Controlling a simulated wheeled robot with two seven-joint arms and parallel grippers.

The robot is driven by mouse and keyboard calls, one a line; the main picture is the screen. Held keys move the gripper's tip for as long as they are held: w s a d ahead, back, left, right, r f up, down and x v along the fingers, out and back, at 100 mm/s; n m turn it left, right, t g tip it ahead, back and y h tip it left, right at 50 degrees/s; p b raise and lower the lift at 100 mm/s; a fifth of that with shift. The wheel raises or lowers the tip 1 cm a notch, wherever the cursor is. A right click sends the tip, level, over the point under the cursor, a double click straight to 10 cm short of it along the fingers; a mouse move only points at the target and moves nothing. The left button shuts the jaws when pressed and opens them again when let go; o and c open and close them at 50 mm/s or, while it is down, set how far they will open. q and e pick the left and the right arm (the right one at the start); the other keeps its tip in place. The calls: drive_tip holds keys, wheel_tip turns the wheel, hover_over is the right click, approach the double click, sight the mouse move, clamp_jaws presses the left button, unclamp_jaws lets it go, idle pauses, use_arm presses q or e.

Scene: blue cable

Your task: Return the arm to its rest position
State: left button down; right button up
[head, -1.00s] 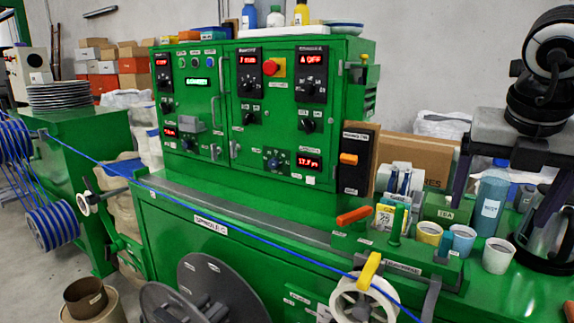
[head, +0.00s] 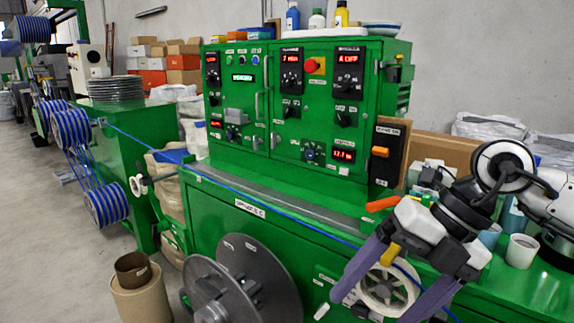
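My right arm (head: 470,205) comes in from the right, over the right end of the green bench. The blue cable (head: 290,215) runs from the reels at left along the bench front, passes behind the fingers and shows again at lower right. Whether the fingers touch the wheel or cable I cannot tell. My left gripper is not in view.
A green control cabinet (head: 290,150) stands on the bench. An orange handle (head: 382,204), a yellow lever (head: 390,252) and a white cup (head: 521,250) are near my arm. A large grey disc (head: 245,280) is below the bench front. Open floor lies at left.

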drive_tip(key=s+a+r+m+g+y, duration=0.1)
drive_tip(key=s+a+y, duration=0.1)
drive_tip(key=a+y, duration=0.6)
drive_tip(key=s+a+r+m+g+y, duration=0.1)
drive_tip(key=s+a+r+y, duration=0.15)
drive_tip(key=a+y, duration=0.45)
drive_tip(key=w+f+m+t+h, duration=0.1)
drive_tip(key=w+f+m+t, duration=0.4)
drive_tip(key=m+t, duration=0.7)
drive_tip(key=w+d+f+m+t+h, duration=0.2)
drive_tip(key=d+f+m+t+h, duration=0.1)
drive_tip(key=d+f+m+h, duration=0.25)
drive_tip(key=w+d+f+m+t+h, duration=0.1)
drive_tip(key=d+f+m+t+h, duration=0.2)
drive_tip(key=f+m+h, duration=0.35)
drive_tip(key=s+d+f+m+g+h, duration=0.2)
drive_tip(key=s+f, duration=0.7)
drive_tip(key=f, duration=0.5)
drive_tip(key=s+d+f+m+g+h, duration=0.3)
drive_tip(key=s+d+f+m+g, duration=0.2)
drive_tip(key=s+f, duration=0.5)
wheel_tip(320, 180, down, 4)
drive_tip(key=shift+s+d+r+g, duration=0.2)
drive_tip(key=shift+d+g, duration=0.2)
drive_tip(key=shift+d, duration=0.65)
